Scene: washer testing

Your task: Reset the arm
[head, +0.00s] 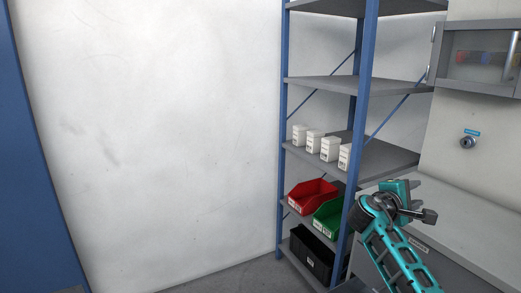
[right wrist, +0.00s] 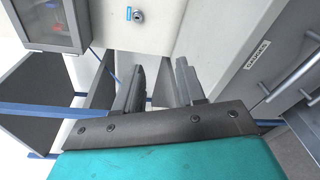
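My right arm, teal and black, comes up from the bottom right of the head view. Its gripper (head: 416,184) is raised in front of the grey worktop and is small and partly hidden there. In the right wrist view, the two dark fingers of my right gripper (right wrist: 160,75) stand apart with an empty gap between them. Nothing is held. My left arm and left gripper do not show in either view.
A blue-posted shelf unit (head: 365,80) holds several white boxes (head: 330,148), a red bin (head: 312,195), a green bin (head: 328,217) and a black crate (head: 312,255). The grey worktop (head: 475,215) and a wall cabinet (head: 480,55) are at right. Floor at left is clear.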

